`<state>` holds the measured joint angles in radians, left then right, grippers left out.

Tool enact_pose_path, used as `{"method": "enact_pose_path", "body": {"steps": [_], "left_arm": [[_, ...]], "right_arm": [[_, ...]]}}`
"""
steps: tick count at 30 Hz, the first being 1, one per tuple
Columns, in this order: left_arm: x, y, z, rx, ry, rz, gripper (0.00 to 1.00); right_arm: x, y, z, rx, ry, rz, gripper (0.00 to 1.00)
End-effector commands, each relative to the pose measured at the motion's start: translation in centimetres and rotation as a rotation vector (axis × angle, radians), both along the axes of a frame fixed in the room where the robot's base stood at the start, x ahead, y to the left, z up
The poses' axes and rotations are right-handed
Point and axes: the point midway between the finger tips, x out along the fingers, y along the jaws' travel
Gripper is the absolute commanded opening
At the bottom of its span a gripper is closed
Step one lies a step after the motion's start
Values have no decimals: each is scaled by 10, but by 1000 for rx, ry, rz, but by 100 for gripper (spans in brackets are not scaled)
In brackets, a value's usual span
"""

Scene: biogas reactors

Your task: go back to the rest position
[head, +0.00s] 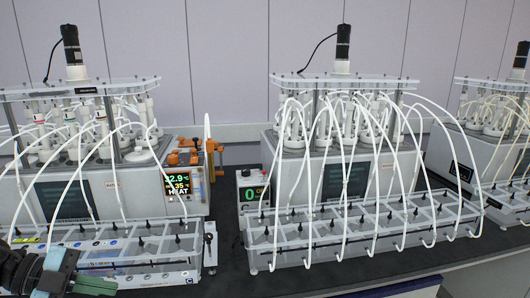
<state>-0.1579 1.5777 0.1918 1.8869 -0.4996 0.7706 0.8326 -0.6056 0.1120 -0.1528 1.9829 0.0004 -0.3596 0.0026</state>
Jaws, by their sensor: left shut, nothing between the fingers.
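My left gripper (88,278) is at the bottom left corner of the head view. It is dark with teal-green fingers, shut and empty. It is in front of the left reactor's tube rack (150,245), and I cannot tell how far apart they are. My right gripper is out of view.
Three reactor units stand on a dark bench (225,270): left (140,185), middle (350,175) and right (450,150). White hoses arch from their lids to the racks in front. An orange part (190,157) is beside the left unit's lit display (178,184). A narrow gap separates the racks.

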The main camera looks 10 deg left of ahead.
Motion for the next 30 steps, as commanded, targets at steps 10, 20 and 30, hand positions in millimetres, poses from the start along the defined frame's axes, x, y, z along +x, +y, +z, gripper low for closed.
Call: {"method": "enact_pose_path", "body": {"steps": [10,20,30], "left_arm": [[-29,10,-107,-320,-6,461,0],[-96,-12,-222,-436,164,927,0],[-196,-99,-316,-442,523,1291,0]], "right_arm": [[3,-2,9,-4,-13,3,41],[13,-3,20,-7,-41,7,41],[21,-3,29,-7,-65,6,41]]}}
